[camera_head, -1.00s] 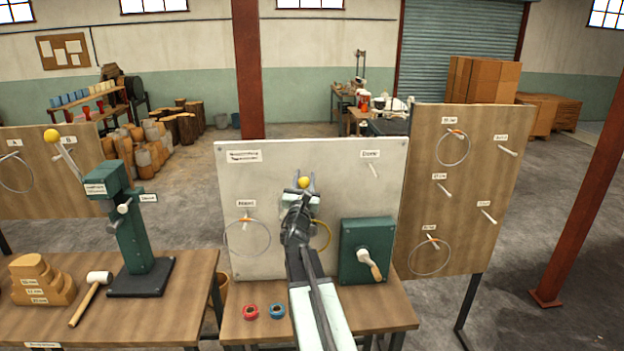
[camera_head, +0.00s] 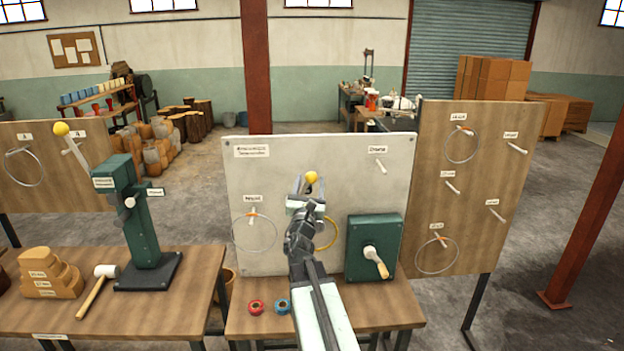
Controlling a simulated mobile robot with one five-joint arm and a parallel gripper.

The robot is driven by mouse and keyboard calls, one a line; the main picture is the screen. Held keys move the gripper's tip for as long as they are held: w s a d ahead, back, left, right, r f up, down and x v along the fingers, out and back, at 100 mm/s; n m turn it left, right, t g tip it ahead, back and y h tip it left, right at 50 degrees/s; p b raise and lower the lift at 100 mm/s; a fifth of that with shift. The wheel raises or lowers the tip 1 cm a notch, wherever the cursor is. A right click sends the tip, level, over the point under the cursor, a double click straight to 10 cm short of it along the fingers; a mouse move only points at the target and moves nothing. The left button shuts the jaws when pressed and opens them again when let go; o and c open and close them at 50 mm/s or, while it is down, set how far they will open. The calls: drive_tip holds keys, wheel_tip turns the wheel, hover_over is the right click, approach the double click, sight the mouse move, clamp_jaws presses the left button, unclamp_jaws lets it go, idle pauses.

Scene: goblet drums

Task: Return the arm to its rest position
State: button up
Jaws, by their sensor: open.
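My arm rises from the bottom of the head view in front of the pale upright board (camera_head: 290,155). My gripper (camera_head: 311,184) is open at the arm's end, its fingers pointing up and away. A yellow ball (camera_head: 312,177) shows between or just behind the fingertips; I cannot tell whether they touch it. A yellow ring (camera_head: 332,233) shows partly behind my wrist, against the board.
The bench (camera_head: 385,302) under my arm holds a red roll (camera_head: 256,307), a blue roll (camera_head: 282,306) and a green crank box (camera_head: 371,248). Hoops hang on the right panel (camera_head: 470,190).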

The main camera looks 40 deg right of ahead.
drive_tip(key=v, duration=0.3)
idle(0.4)
drive_tip(key=shift+s+m+g+h, duration=0.15)
drive_tip(key=shift+m+g+h, duration=0.3)
drive_tip(key=shift+m, duration=0.75)
drive_tip(key=s+a+f+m+g+y, duration=0.25)
drive_tip(key=a+f+m+g, duration=0.25)
drive_tip(key=f+m, duration=0.5)
drive_tip(key=s+a+f+m+g+y, duration=0.2)
drive_tip(key=s+a+f+m+g, duration=0.15)
drive_tip(key=f+m+g, duration=0.45)
drive_tip(key=s+a+f+m+y, duration=0.2)
drive_tip(key=a+f+y, duration=0.1)
drive_tip(key=a, duration=0.6)
drive_tip(key=s+a+f+m+g+y, duration=0.1)
drive_tip(key=a+f+y, duration=0.3)
drive_tip(key=a, duration=0.6)
drive_tip(key=s+a+f+m+g+y, duration=0.1)
drive_tip(key=s+a+f+y, duration=0.3)
drive_tip(key=a, duration=0.5)
wheel_tip(320, 180, down, 3)
drive_tip(key=shift+a+r+m+b, duration=0.15)
drive_tip(key=shift+a+m+b, duration=0.25)
drive_tip(key=shift+m, duration=0.5)
